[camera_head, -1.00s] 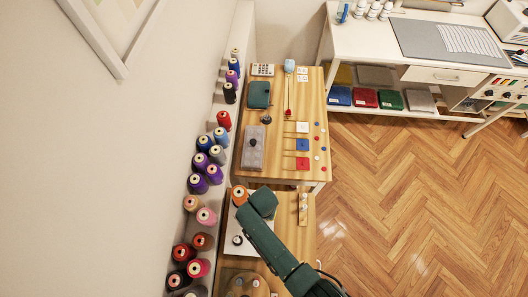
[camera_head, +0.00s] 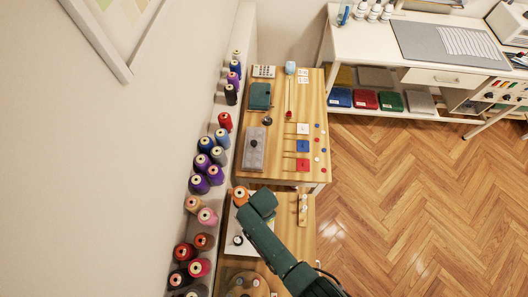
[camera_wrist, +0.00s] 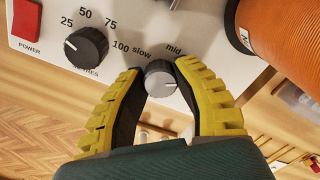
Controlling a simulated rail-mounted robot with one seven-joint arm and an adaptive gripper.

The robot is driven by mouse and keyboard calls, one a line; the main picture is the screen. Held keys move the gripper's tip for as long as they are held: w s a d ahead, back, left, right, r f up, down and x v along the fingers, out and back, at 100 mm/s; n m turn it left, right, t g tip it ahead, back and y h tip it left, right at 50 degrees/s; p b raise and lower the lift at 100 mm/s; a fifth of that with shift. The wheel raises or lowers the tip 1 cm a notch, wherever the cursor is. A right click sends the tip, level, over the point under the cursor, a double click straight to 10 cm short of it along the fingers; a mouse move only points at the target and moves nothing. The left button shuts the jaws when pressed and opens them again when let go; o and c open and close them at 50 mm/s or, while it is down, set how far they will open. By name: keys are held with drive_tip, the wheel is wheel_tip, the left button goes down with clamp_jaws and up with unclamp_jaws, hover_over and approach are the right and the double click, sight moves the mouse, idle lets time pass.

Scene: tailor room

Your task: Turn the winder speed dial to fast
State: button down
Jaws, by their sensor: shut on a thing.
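The winder speed dial (camera_wrist: 160,80) is a small grey knob on the winder's white panel (camera_wrist: 108,14) in the wrist view. The printed words "slow" and "mid" show beside it; no "fast" label is visible. A pale mark shows on the knob's face toward the right, but its exact setting is hard to read. My gripper (camera_wrist: 160,66), with yellow-backed dark fingers, is shut on the dial, one finger on each side. In the head view my green arm reaches over the white winder (camera_head: 233,243) and hides the dial.
A black metres knob (camera_wrist: 86,46) and a red power switch (camera_wrist: 25,18) sit left of the dial. An orange thread cone (camera_wrist: 290,35) stands close at the right. In the head view, several spools (camera_head: 198,184) line the wall side, and a wooden table (camera_head: 310,95) lies beyond.

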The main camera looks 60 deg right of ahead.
drive_tip(key=shift+f, duration=0.1)
drive_tip(key=c, duration=0.7)
unclamp_jaws()
drive_tip(key=shift+c, duration=0.2)
wheel_tip(320, 180, up, 12)
